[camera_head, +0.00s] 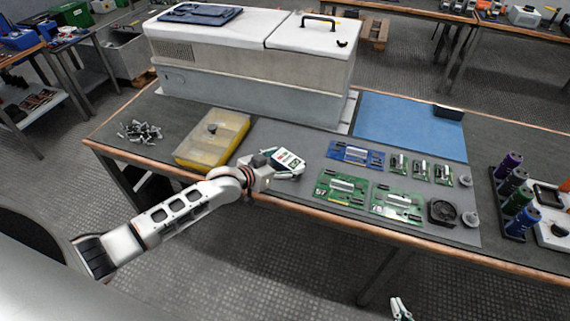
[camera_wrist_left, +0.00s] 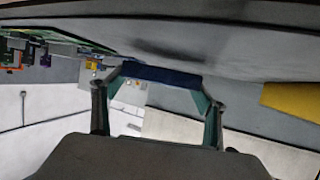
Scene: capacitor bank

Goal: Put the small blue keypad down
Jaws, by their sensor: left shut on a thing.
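My left gripper (camera_head: 287,163) is over the table's front part, just right of the yellow tray, with its arm coming in from the left. In the left wrist view its two green-tipped fingers (camera_wrist_left: 163,90) are shut on a dark blue bar-shaped thing (camera_wrist_left: 164,76), the edge of the small blue keypad. In the head view a small white-faced panel with coloured marks (camera_head: 290,160) shows at the fingers. I cannot tell whether the keypad touches the tabletop. Only a white and green tip of my right gripper (camera_head: 400,310) shows at the bottom edge, below the table; its opening is unclear.
A yellow tray (camera_head: 241,122) and a pile of metal parts (camera_head: 139,132) are to the left. Blue and green circuit boards (camera_head: 343,187) lie to the right on a grey mat (camera_head: 310,143). A large grey case (camera_head: 250,95) stands behind. A blue mat (camera_head: 395,118) is mostly clear.

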